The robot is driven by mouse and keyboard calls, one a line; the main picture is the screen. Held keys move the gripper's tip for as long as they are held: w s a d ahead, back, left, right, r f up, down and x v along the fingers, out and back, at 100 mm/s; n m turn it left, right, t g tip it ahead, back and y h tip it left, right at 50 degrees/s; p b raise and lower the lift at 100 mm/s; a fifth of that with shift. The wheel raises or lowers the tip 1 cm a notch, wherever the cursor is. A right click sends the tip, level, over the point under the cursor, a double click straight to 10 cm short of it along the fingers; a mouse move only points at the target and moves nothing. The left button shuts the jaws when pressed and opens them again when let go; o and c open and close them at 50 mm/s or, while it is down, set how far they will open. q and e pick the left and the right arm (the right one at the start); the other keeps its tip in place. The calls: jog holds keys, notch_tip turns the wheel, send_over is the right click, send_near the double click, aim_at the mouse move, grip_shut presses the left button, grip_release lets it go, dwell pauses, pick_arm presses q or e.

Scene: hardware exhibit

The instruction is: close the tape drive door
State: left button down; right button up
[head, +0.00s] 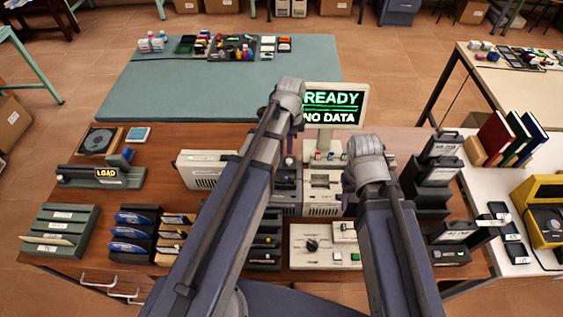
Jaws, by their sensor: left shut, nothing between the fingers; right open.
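Beige and grey drive units stand mid-desk under my arms. One beige vented box (200,172) is at the left, and another beige unit (322,193) with a dark front lies between my arms. I cannot tell which is the tape drive or how its door stands; my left arm covers part of this group. My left gripper (290,160) points down above the units; its fingers are small and mostly hidden. My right gripper (346,204) points down beside the right side of the beige unit; its fingers are barely visible and no held object shows.
A monitor (333,106) reading "READY NO DATA" stands behind the units. A grey device with a "LOAD" sign (107,173) is at the left. Dark card racks (137,228) fill the front left. Dark stands (433,172) rise at the right. The teal mat (215,88) is mostly clear.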

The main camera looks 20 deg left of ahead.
aim_at(289, 165)
pick_arm(q)
jog(key=shift+f+b, duration=1.45)
dwell(0.4)
jog(key=shift+s+d, duration=0.25)
jog(key=shift+s, duration=0.65)
jog(key=shift+s+d, duration=0.3)
jog(key=shift+s, duration=0.6)
jog(key=shift+s+d, duration=0.25)
jog(key=shift+s, duration=0.65)
dwell(0.6)
jog(key=shift+w+a, duration=0.1)
jog(key=shift+w, duration=0.2)
dwell(0.4)
jog(key=shift+r, duration=0.1)
notch_tip(289, 165, up, 7)
jog(key=p, duration=0.7)
dwell(0.4)
